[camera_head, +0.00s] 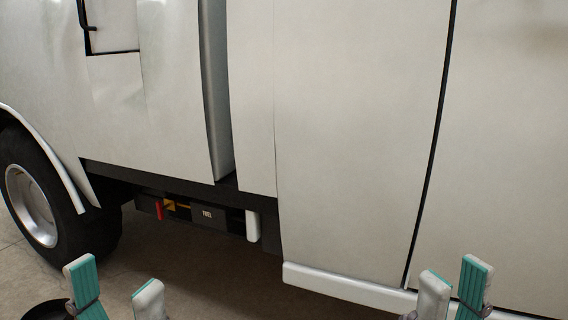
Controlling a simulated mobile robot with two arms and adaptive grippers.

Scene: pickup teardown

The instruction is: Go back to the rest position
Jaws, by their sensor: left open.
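My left gripper (115,291) is at the bottom left, in front of the truck's lower side. Its two fingers, with teal pads, stand apart with nothing between them. My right gripper (453,287) is at the bottom right, in front of the pale lower sill. Its two fingertips show close together with a narrow gap in the picture, and its lower part is cut off by the frame. I see no object in either gripper.
A white pickup body (345,130) fills most of the view. A wheel (32,205) is at the left, and a dark box marked FUEL (207,214) hangs under the body. A white sill (345,287) runs along the lower right. Bare floor (185,262) shows below.

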